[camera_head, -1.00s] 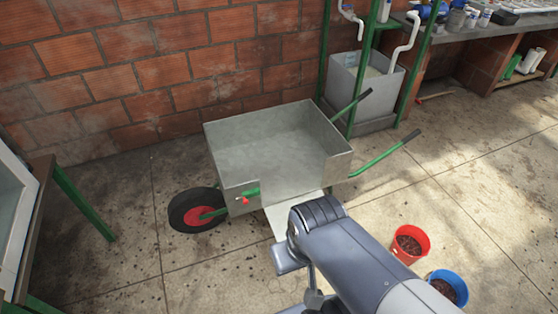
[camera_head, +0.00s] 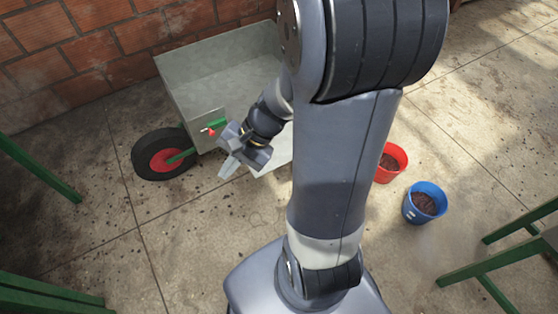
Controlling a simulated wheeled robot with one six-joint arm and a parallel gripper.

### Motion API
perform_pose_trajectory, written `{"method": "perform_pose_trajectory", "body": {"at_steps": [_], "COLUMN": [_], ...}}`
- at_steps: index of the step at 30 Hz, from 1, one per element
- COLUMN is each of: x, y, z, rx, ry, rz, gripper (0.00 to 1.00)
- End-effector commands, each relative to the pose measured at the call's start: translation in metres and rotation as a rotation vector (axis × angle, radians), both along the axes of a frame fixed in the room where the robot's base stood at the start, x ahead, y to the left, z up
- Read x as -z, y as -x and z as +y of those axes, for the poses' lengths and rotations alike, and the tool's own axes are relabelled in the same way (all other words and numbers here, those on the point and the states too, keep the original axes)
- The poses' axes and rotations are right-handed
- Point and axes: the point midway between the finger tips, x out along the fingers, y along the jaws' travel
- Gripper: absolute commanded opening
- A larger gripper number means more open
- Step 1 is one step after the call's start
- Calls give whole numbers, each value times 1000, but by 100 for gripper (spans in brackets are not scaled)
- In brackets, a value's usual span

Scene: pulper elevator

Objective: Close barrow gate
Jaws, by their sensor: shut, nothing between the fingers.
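The grey metal barrow (camera_head: 185,85) stands near the brick wall, with a black wheel and red hub at its left. Its gate (camera_head: 277,150) is the pale flap at the front opening, folded down and outward, partly hidden by my arm. A small red-tipped latch (camera_head: 211,132) sits on a green bracket left of the opening. My gripper (camera_head: 229,168) is shut and empty. In the picture it is just below the latch and left of the gate. I cannot tell whether it touches the barrow.
A red bucket (camera_head: 390,163) and a blue bucket (camera_head: 424,203) with dark contents stand on the concrete floor at right. Green table legs (camera_head: 40,167) are at left, others at lower right. The floor before the barrow is clear.

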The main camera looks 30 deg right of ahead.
Motion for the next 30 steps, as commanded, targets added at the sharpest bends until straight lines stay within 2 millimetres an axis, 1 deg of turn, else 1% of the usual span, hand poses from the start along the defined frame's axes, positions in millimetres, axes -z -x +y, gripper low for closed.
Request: {"method": "perform_pose_trajectory", "body": {"at_steps": [1, 5, 8, 9, 11, 12, 14, 15, 17, 18, 20, 21, 23, 24, 26, 27, 29, 30], "x": [26, 62, 92, 106, 126, 141, 164, 179, 204, 221, 248, 266, 294, 314, 345, 366, 398, 419], "y": [-14, -49, -76, -86, -101, -111, -124, -133, -144, -150, -159, -164, -169, -172, -173, -173, -171, -168], "z": [-4, -14, -28, -35, -46, -54, -68, -78, -93, -104, -122, -134, -153, -166, -185, -198, -217, -230], "rx": [66, 236, 372, 426, 511, 567, 652, 711, 798, 858, 947, 1009, 1100, 1160, 1255, 1317, 1412, 1474], "ry": [-53, -185, -283, -322, -381, -417, -471, -508, -561, -594, -645, -677, -725, -755, -799, -827, -868, -892], "rz": [27, 74, 102, 114, 128, 135, 146, 153, 161, 164, 169, 170, 172, 172, 169, 168, 163, 156], "gripper": [0, 0, 0, 0, 0, 0, 0, 0, 0, 0, 0, 0, 0, 0, 0, 0, 0, 0]}}
